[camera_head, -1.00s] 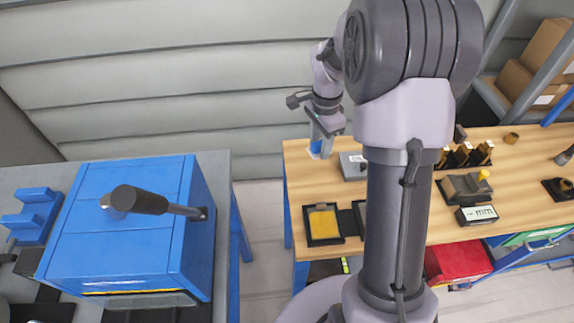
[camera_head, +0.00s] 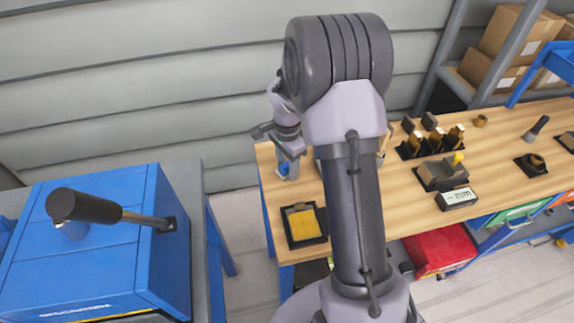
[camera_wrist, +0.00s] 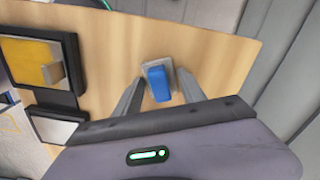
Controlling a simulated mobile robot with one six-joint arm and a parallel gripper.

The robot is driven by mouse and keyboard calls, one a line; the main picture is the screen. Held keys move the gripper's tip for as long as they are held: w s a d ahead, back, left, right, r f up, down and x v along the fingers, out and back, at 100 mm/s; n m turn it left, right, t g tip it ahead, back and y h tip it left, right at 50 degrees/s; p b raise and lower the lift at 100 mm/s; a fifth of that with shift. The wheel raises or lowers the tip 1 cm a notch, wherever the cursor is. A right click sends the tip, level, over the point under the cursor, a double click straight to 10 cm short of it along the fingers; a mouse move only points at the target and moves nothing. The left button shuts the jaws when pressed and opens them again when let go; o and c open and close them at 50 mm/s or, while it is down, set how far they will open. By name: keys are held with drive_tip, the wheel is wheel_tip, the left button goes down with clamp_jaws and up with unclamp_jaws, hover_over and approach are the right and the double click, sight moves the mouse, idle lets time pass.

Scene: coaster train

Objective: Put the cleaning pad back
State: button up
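My gripper (camera_wrist: 161,80) points down over the left end of the wooden bench. Its two fingers stand apart on either side of a blue block on a small grey base (camera_wrist: 158,84), with narrow gaps showing between fingers and block. The blue block also shows in the head view (camera_head: 288,168), just below my gripper. A yellow pad (camera_head: 303,223) lies in a black tray (camera_head: 320,240) near the bench's front edge. The wrist view shows it at upper left (camera_wrist: 33,65), with a tan block on it. I cannot tell for certain which of these is the cleaning pad.
A second dark-framed tray with a pale surface (camera_wrist: 58,128) sits beside the yellow pad's tray. A blue machine with a black-handled lever (camera_head: 95,240) stands left across a gap. Holders, a display (camera_head: 457,198) and tools lie right. An open red drawer (camera_head: 438,250) sticks out below.

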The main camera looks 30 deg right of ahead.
sight(287, 164)
drive_tip(key=shift+o, duration=0.9)
drive_tip(key=shift+r, duration=0.1)
drive_tip(key=s+a+r+n+t+p, duration=0.1)
drive_tip(key=a+r+p, duration=0.1)
drive_tip(key=r, duration=0.7)
drive_tip(key=s+a+r+n+p, duration=0.1)
drive_tip(key=a+r+p, duration=0.1)
drive_tip(key=r, duration=0.7)
drive_tip(key=s+a+r+n+t, duration=0.2)
drive_tip(key=s+a+r+n, duration=0.3)
drive_tip(key=s+a+r, duration=0.4)
drive_tip(key=s+a+n+t+y, duration=0.2)
drive_tip(key=s+a+n, duration=0.3)
drive_tip(key=s, duration=0.7)
drive_tip(key=shift+t, duration=0.4)
drive_tip(key=shift+s, duration=0.1)
